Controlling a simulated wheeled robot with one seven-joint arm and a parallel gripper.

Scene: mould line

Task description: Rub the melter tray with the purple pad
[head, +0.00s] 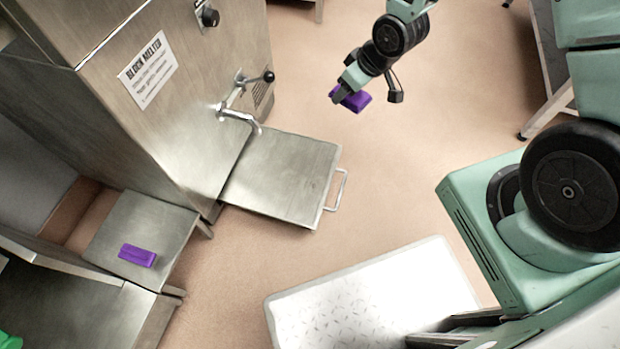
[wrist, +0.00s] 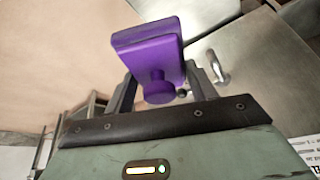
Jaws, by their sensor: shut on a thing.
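The melter tray (head: 282,178) is a flat square metal plate with a wire handle at its right edge, jutting from the foot of the block melter. My gripper (head: 345,92) is up and to the right of the tray, apart from it. It is shut on the purple pad (head: 357,102). In the wrist view the purple pad (wrist: 148,48) shows a flat block and a round knob, with the knob between my fingers (wrist: 158,92).
The block melter (head: 160,100) stands at the left, with a spout and lever over the tray. A second purple block (head: 137,256) lies on a low metal shelf (head: 160,218). A white patterned panel (head: 370,295) is at the front. Bare floor lies right of the tray.

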